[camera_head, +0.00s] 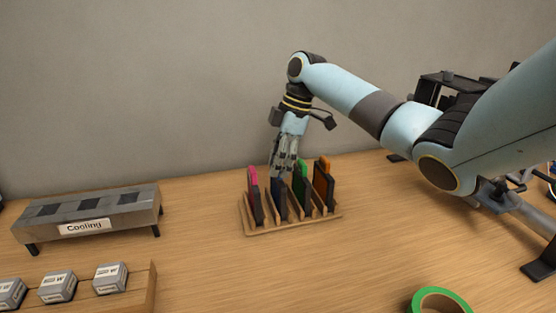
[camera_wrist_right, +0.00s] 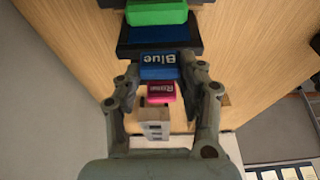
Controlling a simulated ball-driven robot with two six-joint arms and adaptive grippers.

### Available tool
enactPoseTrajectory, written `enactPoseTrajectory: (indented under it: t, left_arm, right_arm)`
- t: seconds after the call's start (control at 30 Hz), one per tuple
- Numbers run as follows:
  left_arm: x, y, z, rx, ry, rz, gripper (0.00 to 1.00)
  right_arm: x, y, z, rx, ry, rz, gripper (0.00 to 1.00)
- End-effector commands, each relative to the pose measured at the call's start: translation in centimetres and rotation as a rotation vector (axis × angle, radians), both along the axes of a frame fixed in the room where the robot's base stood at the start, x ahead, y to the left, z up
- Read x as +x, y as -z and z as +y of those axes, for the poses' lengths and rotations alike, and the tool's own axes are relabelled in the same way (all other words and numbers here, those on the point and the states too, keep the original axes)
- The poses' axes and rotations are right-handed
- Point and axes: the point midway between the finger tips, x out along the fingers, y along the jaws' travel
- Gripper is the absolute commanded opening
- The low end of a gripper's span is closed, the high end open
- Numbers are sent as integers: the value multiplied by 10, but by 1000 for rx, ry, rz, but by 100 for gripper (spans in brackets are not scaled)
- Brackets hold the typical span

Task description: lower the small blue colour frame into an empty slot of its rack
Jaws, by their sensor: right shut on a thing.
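The small blue colour frame (camera_head: 281,207) has a dark body and stands roughly upright in the rack (camera_head: 291,226), between the pink-tabbed and green-tabbed frames. My right gripper (camera_head: 281,177) comes down from above and is shut on its upper end, hiding the tab in the head view. In the right wrist view its tab reads "Blue" (camera_wrist_right: 160,60), between the fingers of my right gripper (camera_wrist_right: 163,75). Whether its lower edge is fully seated in a slot I cannot tell. My left gripper is out of view.
The pink "Rose" frame (camera_head: 255,196) stands close on the left, the green frame (camera_head: 300,182) and orange frame (camera_head: 323,184) on the right.

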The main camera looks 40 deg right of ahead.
Motion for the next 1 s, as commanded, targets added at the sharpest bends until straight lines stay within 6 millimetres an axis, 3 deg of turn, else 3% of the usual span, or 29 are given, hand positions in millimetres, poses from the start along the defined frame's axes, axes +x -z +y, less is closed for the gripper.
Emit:
enactPoseTrajectory:
  t: [0.1, 0.13, 0.33, 0.53, 0.77, 1.0]
  left_arm:
    - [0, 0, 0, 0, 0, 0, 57]
    - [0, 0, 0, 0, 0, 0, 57]
    - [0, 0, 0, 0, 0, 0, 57]
    - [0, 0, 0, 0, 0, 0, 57]
    - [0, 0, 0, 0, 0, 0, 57]
    - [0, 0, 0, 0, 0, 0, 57]
  right_arm:
    - [0, 0, 0, 0, 0, 0, 14]
    - [0, 0, 0, 0, 0, 0, 41]
    - [0, 0, 0, 0, 0, 0, 67]
    - [0, 0, 0, 0, 0, 0, 68]
    - [0, 0, 0, 0, 0, 0, 98]
    - [0, 0, 0, 0, 0, 0, 98]
